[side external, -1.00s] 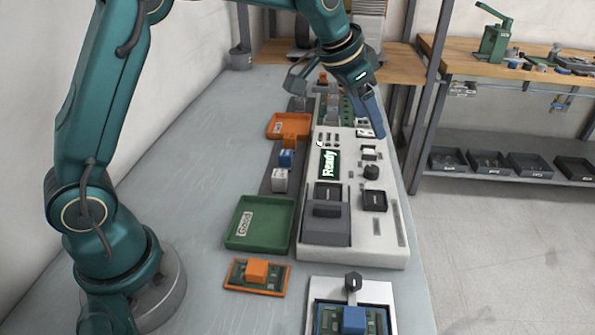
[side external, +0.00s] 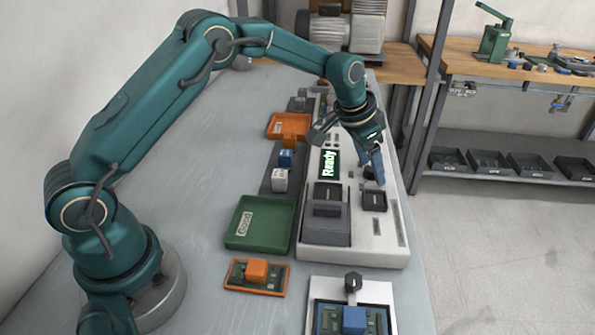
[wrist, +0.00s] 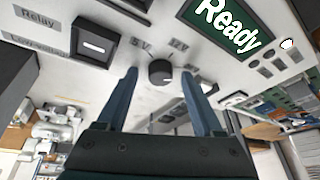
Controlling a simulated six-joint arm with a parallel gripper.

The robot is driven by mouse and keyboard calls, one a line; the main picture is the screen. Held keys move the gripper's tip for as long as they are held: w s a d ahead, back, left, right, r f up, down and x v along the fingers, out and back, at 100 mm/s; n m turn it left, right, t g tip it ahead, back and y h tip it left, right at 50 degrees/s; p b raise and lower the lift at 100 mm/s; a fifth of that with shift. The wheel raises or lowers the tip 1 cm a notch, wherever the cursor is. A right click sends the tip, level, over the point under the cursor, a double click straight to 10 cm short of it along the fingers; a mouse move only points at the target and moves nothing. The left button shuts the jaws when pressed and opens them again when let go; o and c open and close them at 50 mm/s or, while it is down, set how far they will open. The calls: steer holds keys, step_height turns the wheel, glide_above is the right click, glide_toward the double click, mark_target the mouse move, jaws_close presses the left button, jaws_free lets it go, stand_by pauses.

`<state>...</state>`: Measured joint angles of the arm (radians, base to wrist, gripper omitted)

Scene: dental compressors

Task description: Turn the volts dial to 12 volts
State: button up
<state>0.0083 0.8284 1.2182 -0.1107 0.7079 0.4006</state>
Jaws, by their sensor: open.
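The volts dial (wrist: 160,72) is a small round black knob on the white test panel (side external: 375,238). In the wrist view it sits between the labels "5 V" and "12 V"; I cannot tell for sure where its pointer aims. My gripper (wrist: 161,80) is open, with one blue finger on each side of the dial and apart from it.
The "Ready" screen (wrist: 232,28) is lit beside the dial. A black square button (wrist: 95,46) lies on the other side. The green tray (side external: 262,224), orange tray (side external: 288,125) and an orange-edged board (side external: 257,277) stand left of the panel.

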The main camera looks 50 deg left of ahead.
steer(key=shift+c, duration=0.3)
jaws_close()
steer(key=shift+n, duration=0.3)
steer(key=n, duration=0.2)
steer(key=n+y, duration=0.2)
steer(key=n, duration=0.1)
steer(key=shift+d+n, duration=0.3)
steer(key=shift+w+n+g+y, duration=0.15)
steer(key=shift+n+g+y, duration=0.25)
steer(key=shift+n, duration=0.7)
steer(key=shift+w+n+g+y, duration=0.15)
steer(key=shift+n+y, duration=0.35)
steer(key=shift+n, duration=0.6)
steer(key=shift+s+n+g, duration=0.1)
steer(key=shift+n+g, duration=0.15)
steer(key=shift+n, duration=0.45)
steer(key=shift+d, duration=0.1)
